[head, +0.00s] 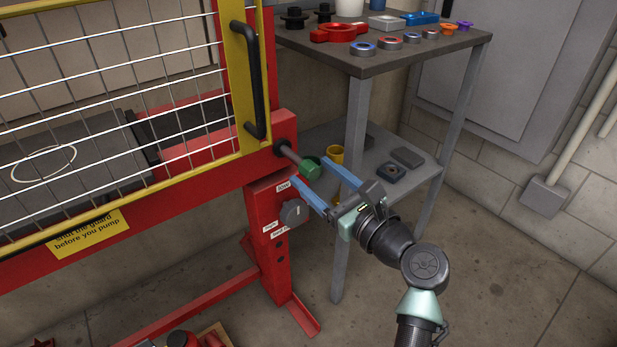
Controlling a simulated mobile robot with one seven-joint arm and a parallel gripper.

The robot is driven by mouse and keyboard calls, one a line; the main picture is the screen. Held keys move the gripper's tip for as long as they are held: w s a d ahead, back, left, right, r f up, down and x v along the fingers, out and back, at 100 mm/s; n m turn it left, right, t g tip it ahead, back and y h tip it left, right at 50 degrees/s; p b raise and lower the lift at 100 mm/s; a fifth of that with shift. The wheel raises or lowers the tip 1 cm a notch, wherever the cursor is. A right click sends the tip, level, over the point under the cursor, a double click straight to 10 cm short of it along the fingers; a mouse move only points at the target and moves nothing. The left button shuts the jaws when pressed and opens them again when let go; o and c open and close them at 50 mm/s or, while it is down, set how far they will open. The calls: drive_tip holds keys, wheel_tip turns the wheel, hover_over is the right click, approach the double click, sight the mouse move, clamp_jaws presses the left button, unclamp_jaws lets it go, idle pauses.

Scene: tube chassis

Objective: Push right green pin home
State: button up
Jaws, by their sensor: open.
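The green pin (310,168) sticks out on a grey shaft from the right end of the red frame (269,138), with a length of shaft showing between its green head and the black collar (281,147). My gripper (309,172) is open, its two blue fingers reaching up and left, one on either side of the green head. I cannot tell whether the fingers touch it. No other green pin shows in this view.
A yellow-framed mesh guard (243,80) with a black handle (256,85) stands just left. A dark selector knob (294,212) sits below the pin. A grey two-level table (400,57) with rings and parts stands behind. Open floor lies at right.

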sight(291, 155)
drive_tip(key=shift+b+x, duration=0.3)
drive_tip(key=shift+x, duration=1.05)
clamp_jaws()
idle(0.4)
